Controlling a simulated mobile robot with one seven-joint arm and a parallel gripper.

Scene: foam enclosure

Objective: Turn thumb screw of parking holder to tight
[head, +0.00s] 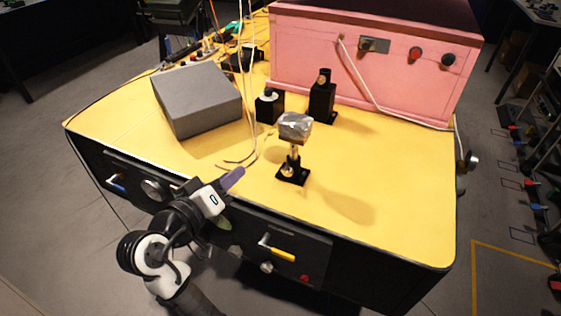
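A small stand that looks like the parking holder (294,159) is upright on the yellow tabletop. It has a black square base, a thin post and a silver foil-like block (295,126) on top. A small pale round knob (287,171) sits low at the post's left side; it may be the thumb screw, but its setting cannot be made out. My gripper (233,179) is at the table's front edge, left of the stand and apart from it. Its purple fingertip points up and right. Only one finger shape shows clearly, so its opening cannot be told.
A grey box (198,99) stands left on the yellow tabletop (400,190). Two black holders (269,106) (322,97) stand behind the stand. A pink box (370,65) fills the back. Thin wires hang near the grey box. The table's right side is clear.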

